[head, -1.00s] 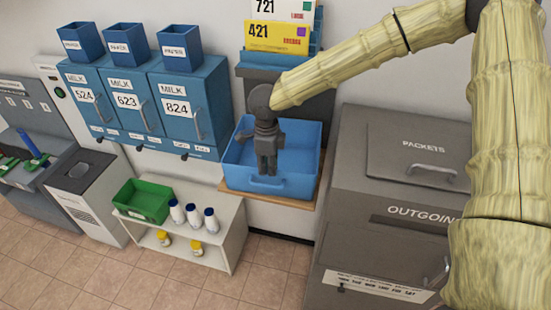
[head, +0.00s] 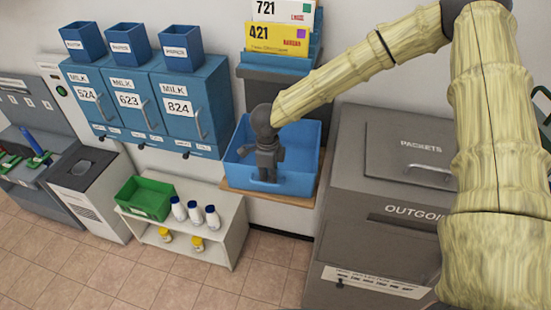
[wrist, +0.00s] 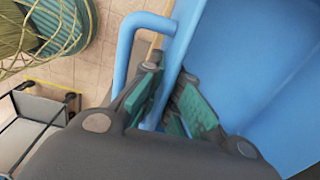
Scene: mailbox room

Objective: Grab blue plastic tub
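The blue plastic tub (head: 304,165) sits upright on a wooden ledge beneath the yellow sign. My gripper (head: 265,178) points down at the tub's front wall in the head view. In the wrist view, the tub's interior (wrist: 275,65) fills the right side, and a blue bar handle (wrist: 124,52) stands out from its outer side. The green-padded fingers of my gripper (wrist: 173,85) lie on either side of the tub's wall, close together, and look shut on it. Their lower contact is partly hidden by the finger bodies.
A grey packets cabinet (head: 345,230) stands close on the right. Blue milk lockers (head: 195,115) hang on the left. Below them a white shelf (head: 228,235) holds a green bin (head: 145,198) and several bottles. Open tiled floor (head: 200,280) lies in front.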

